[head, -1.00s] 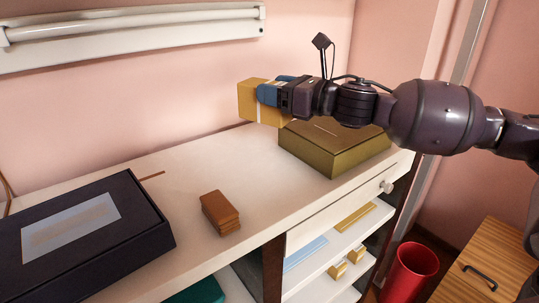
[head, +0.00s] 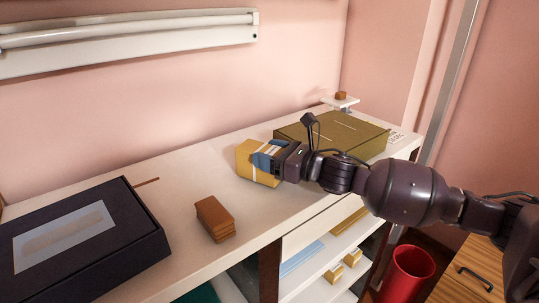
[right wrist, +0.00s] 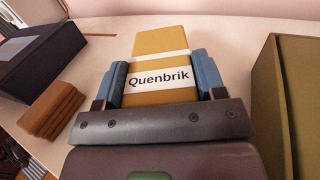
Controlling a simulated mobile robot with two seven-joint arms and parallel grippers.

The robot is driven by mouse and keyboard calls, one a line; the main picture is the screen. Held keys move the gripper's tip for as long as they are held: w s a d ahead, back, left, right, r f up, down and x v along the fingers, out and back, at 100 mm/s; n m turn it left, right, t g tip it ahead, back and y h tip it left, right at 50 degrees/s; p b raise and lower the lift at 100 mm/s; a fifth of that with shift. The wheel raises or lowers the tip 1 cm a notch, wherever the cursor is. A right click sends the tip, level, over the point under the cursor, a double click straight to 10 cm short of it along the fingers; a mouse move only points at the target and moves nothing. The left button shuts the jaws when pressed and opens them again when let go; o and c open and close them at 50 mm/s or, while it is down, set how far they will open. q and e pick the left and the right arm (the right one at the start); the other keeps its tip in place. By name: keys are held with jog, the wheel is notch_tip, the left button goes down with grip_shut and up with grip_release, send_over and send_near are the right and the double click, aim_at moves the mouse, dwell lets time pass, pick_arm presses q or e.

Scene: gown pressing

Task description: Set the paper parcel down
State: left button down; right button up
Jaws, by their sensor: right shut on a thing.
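The paper parcel (head: 257,172) is a yellow block with a white band. In the right wrist view the parcel (right wrist: 160,44) carries a label reading "Quenbrik". My right gripper (head: 268,160) is shut on it, with a blue finger on each side; the fingers also show in the right wrist view (right wrist: 160,82). The parcel is at or just above the white counter (head: 180,192); I cannot tell whether it touches. My left gripper is not in view.
An olive box (head: 340,135) stands right of the parcel, close to my right gripper. A brown stack (head: 215,218) and a dark box (head: 80,240) lie to the left. Bare counter surrounds the parcel's left side. A red bin (head: 406,275) stands below at right.

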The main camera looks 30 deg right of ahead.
jog(key=shift+f, duration=0.2)
jog(key=o, duration=0.8)
jog(key=shift+r, duration=0.1)
jog(key=shift+s+d, duration=0.2)
jog(key=shift+s, duration=0.05)
jog(key=shift+b+v, duration=0.9)
jog(key=shift+v, duration=4.8)
